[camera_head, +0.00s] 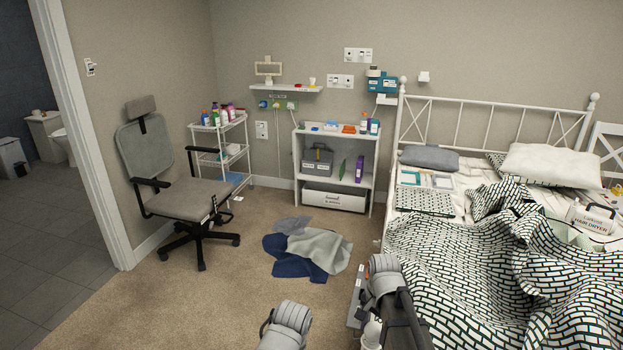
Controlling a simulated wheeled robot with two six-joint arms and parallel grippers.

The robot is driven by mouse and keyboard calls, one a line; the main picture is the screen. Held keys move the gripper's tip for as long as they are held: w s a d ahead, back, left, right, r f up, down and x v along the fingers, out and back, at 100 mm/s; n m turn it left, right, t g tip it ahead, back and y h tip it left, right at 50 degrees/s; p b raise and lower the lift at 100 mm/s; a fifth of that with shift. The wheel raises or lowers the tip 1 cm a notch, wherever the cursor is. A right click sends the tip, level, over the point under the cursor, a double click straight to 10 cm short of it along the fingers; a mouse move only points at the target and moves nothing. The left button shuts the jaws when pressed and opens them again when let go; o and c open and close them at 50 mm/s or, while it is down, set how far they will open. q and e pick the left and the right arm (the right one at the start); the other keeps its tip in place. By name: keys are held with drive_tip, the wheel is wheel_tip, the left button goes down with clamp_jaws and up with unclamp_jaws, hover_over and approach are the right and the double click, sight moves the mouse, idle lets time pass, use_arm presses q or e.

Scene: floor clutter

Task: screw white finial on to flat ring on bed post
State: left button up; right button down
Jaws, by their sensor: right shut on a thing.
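My right arm comes in at the bottom, right of the middle, beside the near left part of the bed. Its gripper (374,318) is small and dark, partly covered by my own arm links. It is shut on a white rounded piece that looks like the white finial (372,335), at the bottom edge. The flat ring and the near bed post cannot be made out. Of my left arm, only a rounded grey link shows at the bottom middle; its gripper is out of the picture. Round white finials top the far headboard posts (403,80).
The bed (410,290) with patterned bedding fills the right side. Dark and grey cloths (305,248) lie on the carpet ahead. An office chair (180,195), a wire trolley (219,150) and a white shelf unit (336,130) stand behind. Carpet at front left is clear.

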drive_tip(key=shift+f, duration=0.2)
idle(0.5)
drive_tip(key=m, duration=0.6)
idle(0.4)
drive_tip(key=shift+c, duration=0.2)
unclamp_jaws()
drive_tip(key=shift+w, duration=0.1)
drive_tip(key=shift+r, duration=0.15)
wheel_tip(320, 180, up, 9)
drive_tip(key=p, duration=0.9)
